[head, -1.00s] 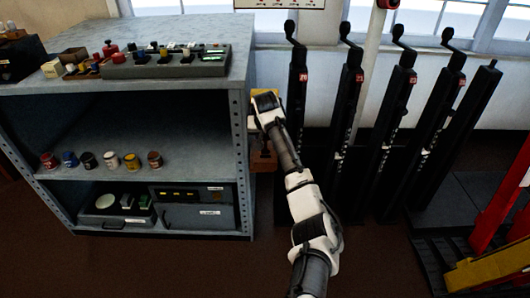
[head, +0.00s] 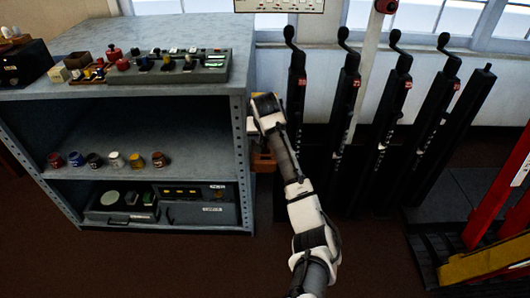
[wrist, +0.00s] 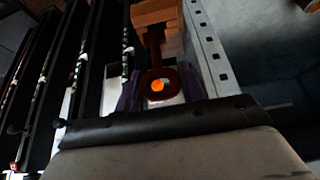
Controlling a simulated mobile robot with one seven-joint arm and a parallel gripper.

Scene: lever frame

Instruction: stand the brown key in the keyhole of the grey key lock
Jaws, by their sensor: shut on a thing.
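The brown key (wrist: 154,52) shows in the wrist view, with a round bow and an orange spot in the bow's opening. My gripper (wrist: 158,88) is shut on the key at its bow, and the shaft points away from the wrist. In the head view my arm's end is beside the right side of the grey cabinet; the fingers and key are hidden there. I cannot make out a keyhole or tell for sure which grey thing is the key lock.
The grey cabinet (head: 180,115) bears a grey box with coloured knobs (head: 178,70) on top and several small pots on its shelf. A brown wooden box (head: 263,161) is on its right side. Several black levers (head: 345,120) stand close to the right of my arm.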

